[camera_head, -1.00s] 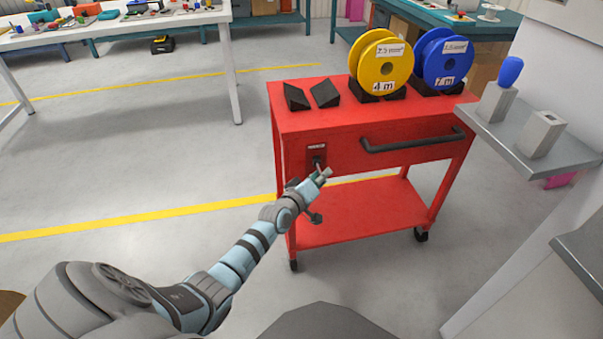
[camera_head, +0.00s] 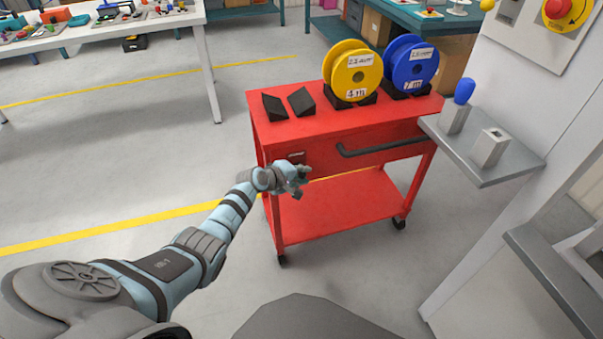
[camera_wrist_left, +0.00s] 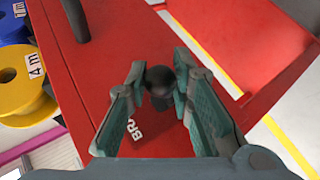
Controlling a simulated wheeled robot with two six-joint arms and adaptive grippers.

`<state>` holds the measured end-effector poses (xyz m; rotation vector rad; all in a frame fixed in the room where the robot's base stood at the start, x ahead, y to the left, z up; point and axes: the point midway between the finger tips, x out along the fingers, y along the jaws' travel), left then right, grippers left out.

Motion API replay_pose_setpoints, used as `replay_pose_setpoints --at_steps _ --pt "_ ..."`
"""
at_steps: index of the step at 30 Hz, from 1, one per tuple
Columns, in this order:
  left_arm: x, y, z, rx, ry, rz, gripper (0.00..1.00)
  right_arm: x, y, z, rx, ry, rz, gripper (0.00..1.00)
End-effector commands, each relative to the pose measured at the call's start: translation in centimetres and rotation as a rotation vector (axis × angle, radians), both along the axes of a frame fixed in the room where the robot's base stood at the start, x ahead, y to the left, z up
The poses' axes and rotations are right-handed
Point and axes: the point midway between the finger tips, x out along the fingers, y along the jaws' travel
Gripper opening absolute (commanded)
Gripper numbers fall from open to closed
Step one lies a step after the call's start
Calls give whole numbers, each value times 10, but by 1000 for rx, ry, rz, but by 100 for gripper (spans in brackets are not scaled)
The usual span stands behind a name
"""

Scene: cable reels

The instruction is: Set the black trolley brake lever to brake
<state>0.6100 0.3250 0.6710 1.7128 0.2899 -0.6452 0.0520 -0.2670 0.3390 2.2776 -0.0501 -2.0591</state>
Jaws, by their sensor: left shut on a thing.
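The red trolley (camera_head: 335,222) stands ahead of me, with its brake panel at the front left under the top. The black brake lever (camera_wrist_left: 160,82) shows in the left wrist view as a round dark knob between my finger pads. A white label starting "BR" (camera_wrist_left: 137,130) is partly hidden beside it. My left gripper (camera_head: 303,180) is at the panel and hides the lever in the head view. In the left wrist view my left gripper (camera_wrist_left: 163,80) is shut on the lever's knob. The lever's exact setting cannot be told. My right gripper is not in view.
A yellow reel (camera_head: 354,72) and a blue reel (camera_head: 411,66) stand on the trolley, with black wedges (camera_head: 288,103) at left. A black handle (camera_head: 380,148) runs along its front. A grey shelf (camera_head: 510,165) juts close at right. The floor at left is clear.

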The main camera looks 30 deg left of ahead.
Motion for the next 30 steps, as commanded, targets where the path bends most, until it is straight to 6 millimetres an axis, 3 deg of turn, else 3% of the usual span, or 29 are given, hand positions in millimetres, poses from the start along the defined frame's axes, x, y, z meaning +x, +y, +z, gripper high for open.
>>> replay_pose_setpoints --at_steps 11,12,15,25,30 --pt "0 1 1 -1 0 2 0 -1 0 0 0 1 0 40" --pt "0 1 1 -1 0 2 27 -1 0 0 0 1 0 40" --pt "0 1 1 -1 0 2 42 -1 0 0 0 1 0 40" --pt "-1 1 2 -1 0 1 42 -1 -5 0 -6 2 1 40" --pt "-16 5 12 3 -2 -1 42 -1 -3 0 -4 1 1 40"
